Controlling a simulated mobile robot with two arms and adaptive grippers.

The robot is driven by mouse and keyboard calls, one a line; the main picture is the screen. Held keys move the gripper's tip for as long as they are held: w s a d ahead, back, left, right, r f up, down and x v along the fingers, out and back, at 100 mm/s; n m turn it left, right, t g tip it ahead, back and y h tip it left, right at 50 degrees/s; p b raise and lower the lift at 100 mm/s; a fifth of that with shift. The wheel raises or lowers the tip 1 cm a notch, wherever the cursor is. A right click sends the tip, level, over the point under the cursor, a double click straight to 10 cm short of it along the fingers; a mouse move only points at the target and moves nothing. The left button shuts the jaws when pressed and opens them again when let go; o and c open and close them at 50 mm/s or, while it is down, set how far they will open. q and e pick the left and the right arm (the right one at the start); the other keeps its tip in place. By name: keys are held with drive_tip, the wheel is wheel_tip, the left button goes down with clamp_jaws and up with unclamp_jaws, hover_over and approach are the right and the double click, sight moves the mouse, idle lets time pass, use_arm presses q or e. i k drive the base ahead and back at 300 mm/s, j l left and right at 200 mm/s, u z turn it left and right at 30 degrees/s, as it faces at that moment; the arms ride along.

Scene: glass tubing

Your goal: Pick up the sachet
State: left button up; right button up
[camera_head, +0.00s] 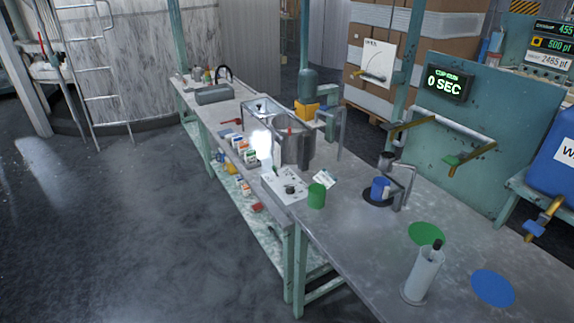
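A small white packet with green marks (325,179), which looks like a sachet, lies on the metal workbench (345,235) just behind and right of a green cup (317,196). Several small coloured packets or boxes (250,157) stand in a row farther back along the bench's left edge. They are too small to tell whether they are sachets too. Neither of my grippers shows in the head view.
A blue cup (380,188) stands on a dark round pad below a metal spout. Open floor (120,240) lies left.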

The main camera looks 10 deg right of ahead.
sight(250, 153)
drive_tip(key=i+z, duration=0.1)
drive_tip(key=z, duration=0.25)
drive_tip(key=j+z, duration=0.1)
drive_tip(key=z, duration=0.3)
drive_tip(key=i+j+z, duration=0.1)
drive_tip(key=z, duration=0.25)
drive_tip(key=i+j+z, duration=0.25)
drive_tip(key=j, duration=0.3)
drive_tip(key=i+j+z, duration=0.25)
drive_tip(key=j, duration=0.3)
drive_tip(key=j+z, duration=0.25)
drive_tip(key=j, duration=0.3)
drive_tip(key=j+z, duration=0.25)
drive_tip(key=j, duration=0.4)
